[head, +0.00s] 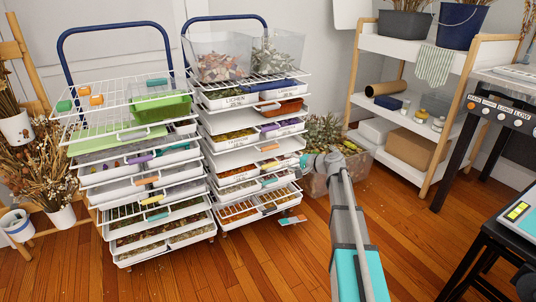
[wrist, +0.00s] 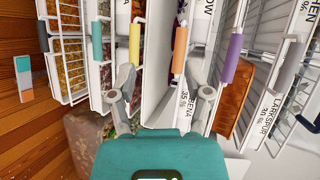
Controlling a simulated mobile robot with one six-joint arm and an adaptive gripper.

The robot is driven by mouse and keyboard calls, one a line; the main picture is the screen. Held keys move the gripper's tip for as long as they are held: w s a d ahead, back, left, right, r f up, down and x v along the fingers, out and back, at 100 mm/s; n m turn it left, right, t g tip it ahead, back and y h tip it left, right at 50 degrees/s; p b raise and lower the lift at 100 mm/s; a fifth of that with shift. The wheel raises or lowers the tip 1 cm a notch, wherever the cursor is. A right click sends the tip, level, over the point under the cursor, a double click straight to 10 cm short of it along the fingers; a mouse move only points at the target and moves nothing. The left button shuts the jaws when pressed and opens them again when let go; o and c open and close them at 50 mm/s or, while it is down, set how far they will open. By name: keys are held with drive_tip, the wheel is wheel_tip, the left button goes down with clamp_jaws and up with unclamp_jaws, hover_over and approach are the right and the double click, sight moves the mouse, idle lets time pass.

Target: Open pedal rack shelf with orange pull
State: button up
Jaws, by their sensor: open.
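The right-hand rack (head: 204,150) holds a stack of white shelves with coloured pulls. Its orange pull (head: 270,147) sits mid-height on a shelf front, between a purple pull above and a yellow one below. In the wrist view the orange pull (wrist: 179,50) lies ahead of my gripper (wrist: 166,90), slightly right of centre. My gripper (head: 303,160) is open and empty in front of the rack, its two fingers apart and not visibly touching the pull. The orange-pull shelf (wrist: 160,98) shows a pale surface and looks shut or nearly so; I cannot tell exactly.
Yellow (wrist: 135,42) and purple (wrist: 230,58) pulls flank the orange one closely. The left rack (head: 88,175) also has an orange pull (head: 147,180). A planter (head: 335,175) stands right of the rack. A small teal-and-orange card (head: 293,220) lies on the floor.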

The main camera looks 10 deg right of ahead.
sight(271, 148)
drive_tip(key=shift+m+t, duration=0.9)
drive_tip(key=w+d, duration=0.1)
drive_tip(key=w+d+r, duration=0.1)
drive_tip(key=w+d, duration=0.1)
drive_tip(key=shift+d+r, duration=0.2)
drive_tip(key=shift+r, duration=0.05)
drive_tip(key=shift+w+a, duration=0.1)
drive_tip(key=shift+w, duration=0.05)
drive_tip(key=b+x, duration=0.3)
drive_tip(key=x, duration=1)
drive_tip(key=shift+w+a, duration=0.2)
drive_tip(key=shift+a, duration=0.05)
drive_tip(key=shift+c, duration=0.3)
